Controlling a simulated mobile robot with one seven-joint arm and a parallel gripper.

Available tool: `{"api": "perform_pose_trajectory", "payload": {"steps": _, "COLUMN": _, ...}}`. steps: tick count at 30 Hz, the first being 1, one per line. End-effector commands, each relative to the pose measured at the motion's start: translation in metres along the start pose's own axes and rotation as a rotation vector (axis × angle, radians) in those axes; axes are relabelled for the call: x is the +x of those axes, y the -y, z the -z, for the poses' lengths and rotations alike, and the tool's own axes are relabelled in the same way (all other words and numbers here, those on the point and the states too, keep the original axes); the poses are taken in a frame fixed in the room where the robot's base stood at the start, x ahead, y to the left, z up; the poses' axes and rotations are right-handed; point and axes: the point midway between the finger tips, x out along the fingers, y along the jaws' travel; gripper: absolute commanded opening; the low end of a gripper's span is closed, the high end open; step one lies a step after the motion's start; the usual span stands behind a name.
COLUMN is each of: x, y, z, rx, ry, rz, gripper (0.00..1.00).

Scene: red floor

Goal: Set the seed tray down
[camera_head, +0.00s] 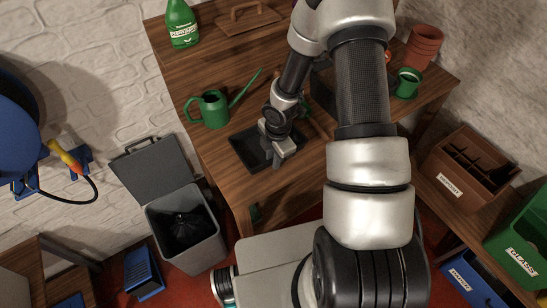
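A dark, shallow rectangular tray (245,147), which looks like the seed tray, is over the wooden workbench (222,172) near its front left part. I cannot tell whether it rests on the wood or hangs slightly above it. My gripper (278,162) points down at the tray's right side and overlaps it in the view. The fingers are small and partly hidden by the gripper body, so whether they are closed on the rim does not show. My arm hides much of the bench's middle and right.
A green watering can (213,108) stands just behind the tray. An open grey bin (186,232) stands left; crates (466,172) are right.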

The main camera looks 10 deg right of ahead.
Motion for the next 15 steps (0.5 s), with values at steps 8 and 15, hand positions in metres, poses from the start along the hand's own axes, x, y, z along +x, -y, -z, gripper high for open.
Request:
{"api": "perform_pose_trajectory", "payload": {"steps": 8, "x": -0.002, "y": 0.000, "z": 0.000, "rx": 0.000, "ry": 0.000, "rz": 0.000, "gripper": 0.20}}
{"api": "perform_pose_trajectory", "payload": {"steps": 15, "x": -0.032, "y": -0.002, "z": -0.001, "rx": 0.002, "ry": 0.001, "rz": -0.004, "gripper": 0.20}}
